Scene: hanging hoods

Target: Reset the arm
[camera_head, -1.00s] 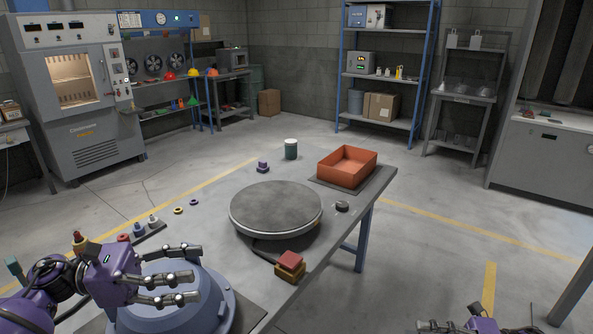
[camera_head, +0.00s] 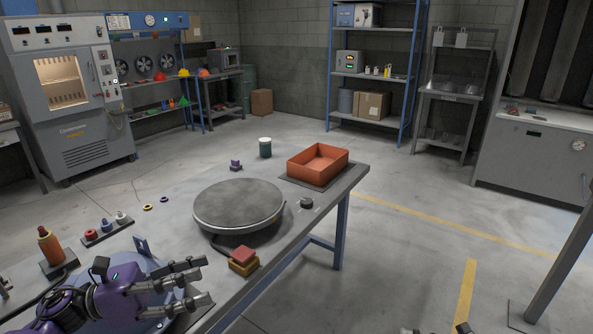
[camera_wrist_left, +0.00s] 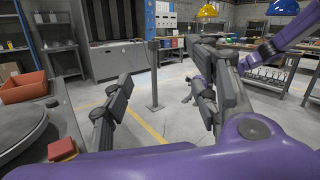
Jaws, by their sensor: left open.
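My left gripper (camera_head: 204,282) is at the lower left of the head view, above the blue round base (camera_head: 100,300) at the table's near end. Its fingers are spread and nothing is between them. In the left wrist view the open fingers (camera_wrist_left: 163,88) point away over the floor, beside the table. Only a small tip of my right gripper (camera_head: 462,328) shows at the bottom edge of the head view, so its jaws cannot be read. My purple right arm (camera_wrist_left: 275,42) shows at the right of the left wrist view.
The table holds a grey turntable (camera_head: 238,204), stacked red and yellow blocks (camera_head: 243,261), an orange bin (camera_head: 318,164), a green jar (camera_head: 265,148) and an orange bottle (camera_head: 50,246). Yellow (camera_wrist_left: 207,11) and blue (camera_wrist_left: 283,7) hoods hang at the back.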

